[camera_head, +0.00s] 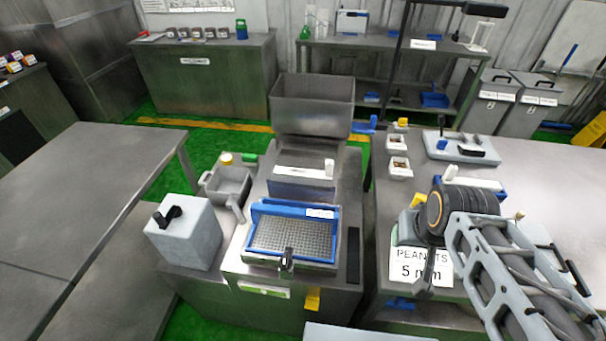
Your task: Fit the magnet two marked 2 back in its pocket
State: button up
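I cannot make out a mark 2 on anything, so I cannot tell which piece is magnet two or which pocket is its own. A blue-framed tray with a metal grid (292,236) sits on the middle machine, with a dark handle (287,260) at its front edge. A grey board (462,150) with a black handle and a small blue piece lies on the right table. My arm comes in from the lower right. My gripper (427,280) seems to be the dark part hanging before the PEANUTS 5 mm sign (408,256); its fingers are not clear.
A grey block with a black handle (184,232) stands left of the grid tray. A grey scoop-like container (228,185) and an open metal hopper (312,103) are behind. Small white trays (398,168) stand near the right table's edge. The left table (90,190) is bare.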

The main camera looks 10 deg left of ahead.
aim_at(301, 154)
jog(key=k, duration=1.3)
jog(key=z, duration=0.6)
jog(key=i, duration=0.5)
jog(key=z, duration=0.75)
jog(key=i, duration=0.7)
jog(key=u, duration=0.8)
jog(key=i, duration=0.45)
jog(key=u, duration=0.55)
